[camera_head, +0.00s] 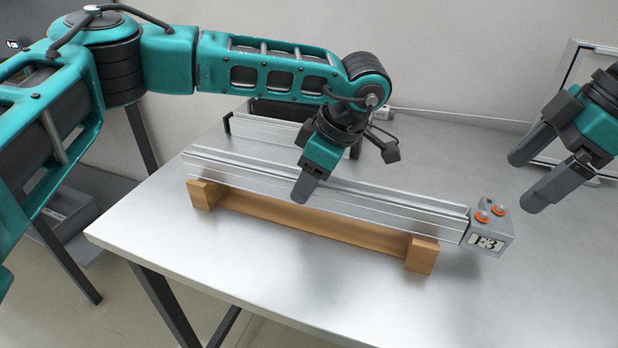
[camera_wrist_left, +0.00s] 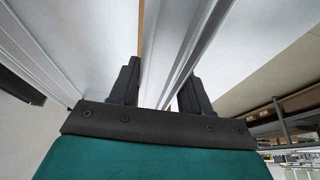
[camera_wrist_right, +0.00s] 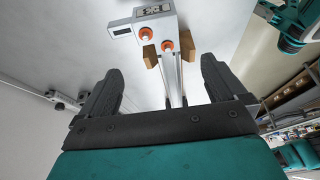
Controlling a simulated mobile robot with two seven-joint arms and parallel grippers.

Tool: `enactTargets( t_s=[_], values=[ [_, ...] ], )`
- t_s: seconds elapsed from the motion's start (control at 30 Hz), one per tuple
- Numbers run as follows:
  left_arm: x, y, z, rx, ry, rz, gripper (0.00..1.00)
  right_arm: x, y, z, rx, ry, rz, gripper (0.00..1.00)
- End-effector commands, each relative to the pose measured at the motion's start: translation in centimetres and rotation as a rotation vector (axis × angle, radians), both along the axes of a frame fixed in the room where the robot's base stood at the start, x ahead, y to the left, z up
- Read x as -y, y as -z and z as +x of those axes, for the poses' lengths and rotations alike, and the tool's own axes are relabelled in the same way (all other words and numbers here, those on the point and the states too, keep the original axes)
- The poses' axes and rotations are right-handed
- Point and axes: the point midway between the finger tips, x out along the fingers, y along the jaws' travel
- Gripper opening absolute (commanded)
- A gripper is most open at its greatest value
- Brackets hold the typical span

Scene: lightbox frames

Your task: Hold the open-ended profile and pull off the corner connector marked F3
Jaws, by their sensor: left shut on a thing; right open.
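The aluminium profile (camera_head: 390,205) lies on a wooden cradle (camera_head: 300,222) on the table. The grey corner connector (camera_head: 489,231) sits on its right end, with a black-and-white F3 mark and two orange-ringed screws on top. My left gripper (camera_head: 308,190) is shut on the profile near its middle; in the left wrist view its fingers stand on both sides of the profile (camera_wrist_left: 180,45). My right gripper (camera_head: 530,180) is open and empty, above and to the right of the connector. In the right wrist view the connector (camera_wrist_right: 150,25) is beyond the open fingers, with the profile behind it.
Another aluminium profile (camera_head: 265,132) lies at the back of the table, partly hidden by my left arm. A frame with a dark edge (camera_head: 590,75) leans at the wall on the right. The table (camera_head: 260,275) is clear in front of the cradle.

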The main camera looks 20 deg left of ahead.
Motion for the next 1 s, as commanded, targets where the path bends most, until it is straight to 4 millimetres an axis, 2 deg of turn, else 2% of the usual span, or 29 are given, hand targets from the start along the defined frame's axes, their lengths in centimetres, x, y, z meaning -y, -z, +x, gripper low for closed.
enactTargets(
  t_s=[0.7,1.0],
  values=[
    [0.0,0.0,0.0,0.0,0.0,0.0,0.08,-2.8,6.8,0.0,0.0,0.001,0.0,0.98],
    [0.0,0.0,0.0,0.0,0.0,0.0,0.08,-3.7,9.0,0.0,0.0,0.002,0.001,0.98]
  ],
)
